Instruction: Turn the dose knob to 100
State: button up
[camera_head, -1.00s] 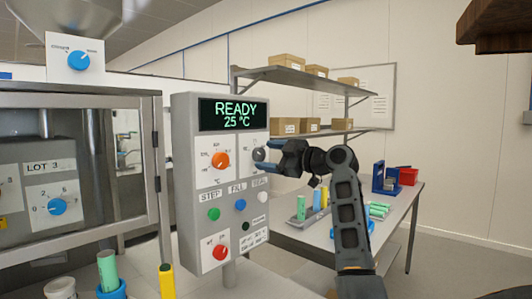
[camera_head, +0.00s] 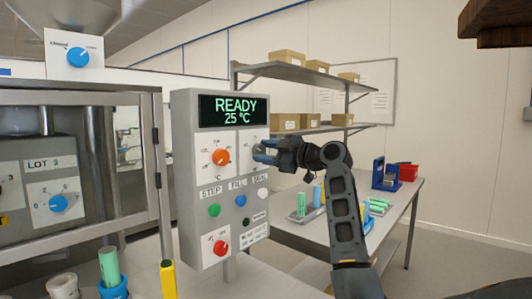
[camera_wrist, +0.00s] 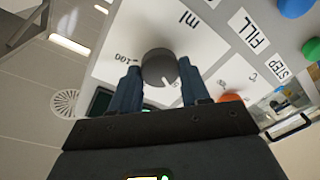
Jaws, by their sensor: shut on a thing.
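The dose knob (camera_wrist: 158,66) is a dark grey round knob on a white plate (camera_wrist: 112,44) marked "ml" and "100". It sits between the two blue fingers of my gripper (camera_wrist: 159,84), which are shut on it. The "100" mark shows close to the left finger in the wrist view. In the head view my gripper (camera_head: 264,152) reaches from the right to the upper right of the grey control panel (camera_head: 184,165) and hides the knob. The knob's pointer is not visible, so I cannot tell its setting.
The panel display (camera_head: 234,112) reads "READY 25 °C". An orange knob (camera_head: 221,157) is left of my gripper. Green (camera_head: 214,210), blue (camera_head: 240,201) and white (camera_head: 263,193) buttons and a red knob (camera_head: 220,248) sit below. A table (camera_head: 400,205) stands behind at the right.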

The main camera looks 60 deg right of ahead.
jog(key=shift+f+m, duration=0.1)
jog(key=shift+m, duration=0.3)
jog(key=shift+c, duration=0.4)
jog(key=shift+m+b, duration=0.45)
jog(key=shift+m, duration=0.15)
jog(key=m, duration=0.3)
jog(key=shift+m+t, duration=0.3)
jog(key=m, duration=0.6)
jog(key=shift+m+h+p, duration=0.3)
jog(key=shift+m, duration=0.1)
jog(key=m+p, duration=0.1)
jog(key=m, duration=0.3)
jog(key=shift+h+p, duration=0.35)
jog(key=shift+h, duration=0.05)
jog(key=m+p, duration=0.2)
jog(key=m, duration=0.2)
jog(key=shift+a+h, duration=0.1)
jog(key=shift+h, duration=0.2)
jog(key=m+p, duration=0.1)
jog(key=m, duration=0.4)
jog(key=shift+f+h, duration=0.15)
jog(key=shift+h, duration=0.15)
jog(key=shift+m, duration=0.3)
